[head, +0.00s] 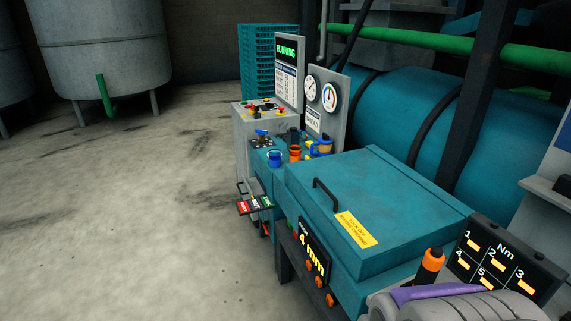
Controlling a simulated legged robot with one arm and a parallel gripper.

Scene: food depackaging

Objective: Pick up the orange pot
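The orange pot (295,154) is small and stands upright at the far end of the teal machine's top, in the middle of the head view. A blue pot (274,158) stands just left of it. The orange pot's lower part is hard to make out at this size. My gripper is not in view, and nothing is seen holding the pot.
A teal lid with a black handle (327,196) lies nearer than the pots. A gauge panel (327,101) and a screen reading RUNNING (288,70) rise behind them. Concrete floor (130,220) is open at left.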

